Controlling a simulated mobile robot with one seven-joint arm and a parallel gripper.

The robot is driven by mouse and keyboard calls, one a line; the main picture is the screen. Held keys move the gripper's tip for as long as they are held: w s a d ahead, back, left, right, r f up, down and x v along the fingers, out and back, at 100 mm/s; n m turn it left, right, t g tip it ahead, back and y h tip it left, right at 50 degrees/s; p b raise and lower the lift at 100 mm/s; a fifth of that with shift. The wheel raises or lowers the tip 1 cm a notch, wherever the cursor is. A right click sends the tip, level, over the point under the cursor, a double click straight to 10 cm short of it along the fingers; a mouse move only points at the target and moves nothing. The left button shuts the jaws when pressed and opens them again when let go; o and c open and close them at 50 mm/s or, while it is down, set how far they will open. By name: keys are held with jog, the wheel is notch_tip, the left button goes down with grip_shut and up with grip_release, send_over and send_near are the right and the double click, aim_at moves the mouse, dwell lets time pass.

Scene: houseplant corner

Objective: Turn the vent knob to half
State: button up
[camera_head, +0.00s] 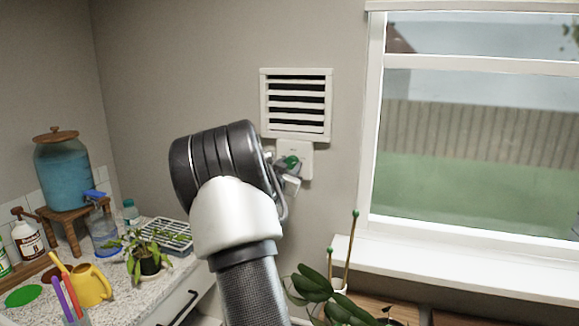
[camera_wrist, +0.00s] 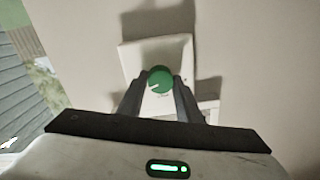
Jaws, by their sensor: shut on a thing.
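The vent knob (camera_wrist: 159,80) is round and green with a white pointer line, set on a white wall plate (camera_wrist: 185,52). In the head view the knob (camera_head: 291,162) shows on its plate (camera_head: 305,155) just below the white slatted vent (camera_head: 297,104). My gripper (camera_wrist: 160,88) is at the plate, with one finger on each side of the knob, shut on it. In the wrist view the white line points to the lower left of the picture. Scale marks on the plate are too small to read. My arm hides part of the wall left of the plate in the head view.
A window (camera_head: 480,130) with a white sill (camera_head: 460,262) is on the right. A speckled counter (camera_head: 40,300) at left holds a blue water dispenser (camera_head: 63,175), a potted plant (camera_head: 148,262) and a yellow watering can (camera_head: 91,286). A leafy plant (camera_head: 322,290) stands below the plate.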

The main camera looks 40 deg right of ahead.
jog(key=shift+n, duration=0.3)
jog(key=shift+r+n+p, duration=0.15)
jog(key=shift+n+p, duration=0.7)
jog(key=shift+n, duration=0.05)
jog(key=n+p, duration=0.2)
jog(key=n, duration=0.2)
jog(key=shift+a+p, duration=0.1)
jog(key=shift+p, duration=0.2)
jog(key=n+p, duration=0.2)
jog(key=n, duration=0.1)
jog(key=shift+n, duration=0.4)
jog(key=shift+n+g+p, duration=0.3)
jog(key=shift+n+p, duration=0.25)
jog(key=shift+n, duration=0.95)
jog(key=o, duration=1)
jog(key=shift+o, duration=0.2)
